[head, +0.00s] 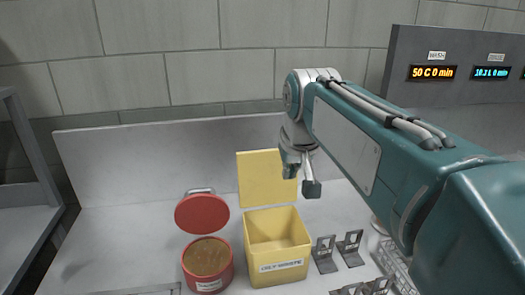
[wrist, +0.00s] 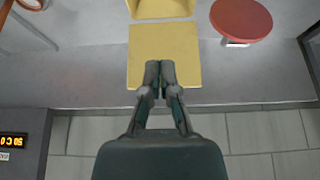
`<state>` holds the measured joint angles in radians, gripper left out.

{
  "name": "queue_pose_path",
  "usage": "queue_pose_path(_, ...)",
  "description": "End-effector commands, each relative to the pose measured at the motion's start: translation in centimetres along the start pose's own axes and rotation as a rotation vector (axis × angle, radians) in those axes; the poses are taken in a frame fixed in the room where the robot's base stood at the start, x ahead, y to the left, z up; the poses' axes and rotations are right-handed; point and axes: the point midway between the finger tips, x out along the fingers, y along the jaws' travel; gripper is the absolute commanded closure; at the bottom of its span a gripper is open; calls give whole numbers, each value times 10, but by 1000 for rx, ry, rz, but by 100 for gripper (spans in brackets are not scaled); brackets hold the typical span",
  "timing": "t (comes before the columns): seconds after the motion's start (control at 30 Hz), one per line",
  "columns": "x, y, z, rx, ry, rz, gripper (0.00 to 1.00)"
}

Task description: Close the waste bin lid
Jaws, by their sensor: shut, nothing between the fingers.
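The yellow waste bin (head: 279,256) stands on the grey worktop with a white label on its front, and it looks empty. Its yellow lid (head: 263,180) is open, standing up at the back of the bin. In the wrist view, the lid (wrist: 165,45) shows as a flat yellow panel, with the bin (wrist: 160,8) at the top edge. My gripper (head: 302,183) is above the bin, near the lid's right side in the head view. In the wrist view, my shut, empty fingertips (wrist: 160,72) overlap the lid; contact cannot be told.
A red tub (head: 207,266) with brown contents stands left of the bin, its red lid (head: 202,214) raised. Several grey metal brackets (head: 325,254) stand to the right. A back panel (head: 150,160) rises behind. A dark panel with displays (head: 433,72) is at right.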

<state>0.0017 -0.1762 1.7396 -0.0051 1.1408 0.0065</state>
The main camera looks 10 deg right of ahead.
Motion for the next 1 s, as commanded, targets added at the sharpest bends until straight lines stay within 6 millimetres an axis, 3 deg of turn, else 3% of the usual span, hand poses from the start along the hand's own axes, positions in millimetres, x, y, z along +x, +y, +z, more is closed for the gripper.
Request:
queue_pose_path(0.03, 4, 0, -21, 1, -6, 1, 100)
queue_pose_path(0.2, 15, 0, -79, 3, -24, 3, 100)
queue_pose_path(0.5, 54, 1, -160, 7, -51, 6, 100)
queue_pose_path(0.7, 78, 2, -189, 9, -62, 8, 100)
queue_pose_path(1.0, 97, 2, -194, 10, -66, 9, 100)
